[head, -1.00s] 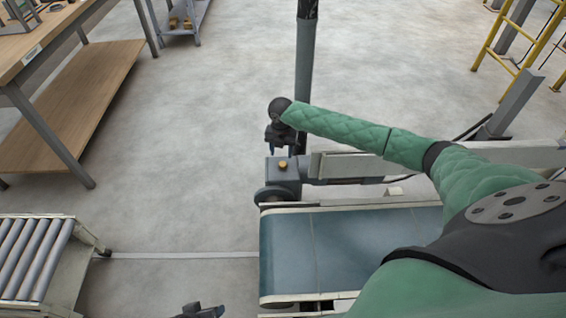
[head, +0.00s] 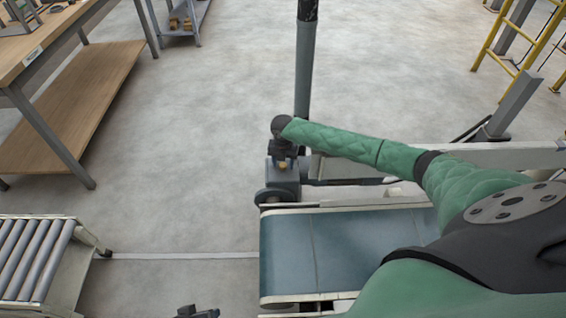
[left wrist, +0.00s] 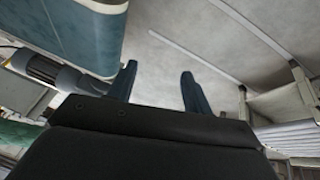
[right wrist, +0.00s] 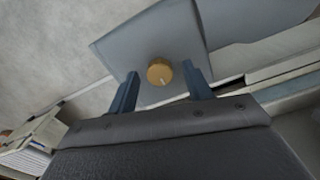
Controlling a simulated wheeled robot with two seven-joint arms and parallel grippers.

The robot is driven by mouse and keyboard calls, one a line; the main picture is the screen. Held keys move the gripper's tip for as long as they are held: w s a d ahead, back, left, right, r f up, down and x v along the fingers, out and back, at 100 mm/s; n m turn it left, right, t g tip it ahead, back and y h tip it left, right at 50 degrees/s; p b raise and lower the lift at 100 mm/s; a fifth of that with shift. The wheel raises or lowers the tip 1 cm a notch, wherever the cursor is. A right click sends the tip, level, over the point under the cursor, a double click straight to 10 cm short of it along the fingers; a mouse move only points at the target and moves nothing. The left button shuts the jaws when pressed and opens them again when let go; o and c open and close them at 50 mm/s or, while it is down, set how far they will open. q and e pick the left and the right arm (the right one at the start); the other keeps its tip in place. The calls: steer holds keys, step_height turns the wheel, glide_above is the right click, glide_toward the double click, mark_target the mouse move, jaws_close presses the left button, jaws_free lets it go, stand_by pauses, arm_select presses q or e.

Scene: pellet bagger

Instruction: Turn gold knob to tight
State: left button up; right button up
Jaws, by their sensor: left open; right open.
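The gold knob (right wrist: 160,71) sits on the face of a grey box (right wrist: 118,48) in the right wrist view, with a pale mark on its rim. My left gripper (left wrist: 158,76) is open and empty, beside the conveyor. Only a small part of it shows at the head view's bottom edge.
The blue belt conveyor (head: 350,245) lies below my right arm. A dark post (head: 304,75) stands behind the grey box. A roller conveyor (head: 35,260) is at the lower left, a wooden workbench (head: 75,105) at the upper left. The floor between is clear.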

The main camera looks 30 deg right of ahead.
steer(key=c, duration=1)
steer(key=shift+o, duration=0.2)
steer(key=shift+r, duration=0.1)
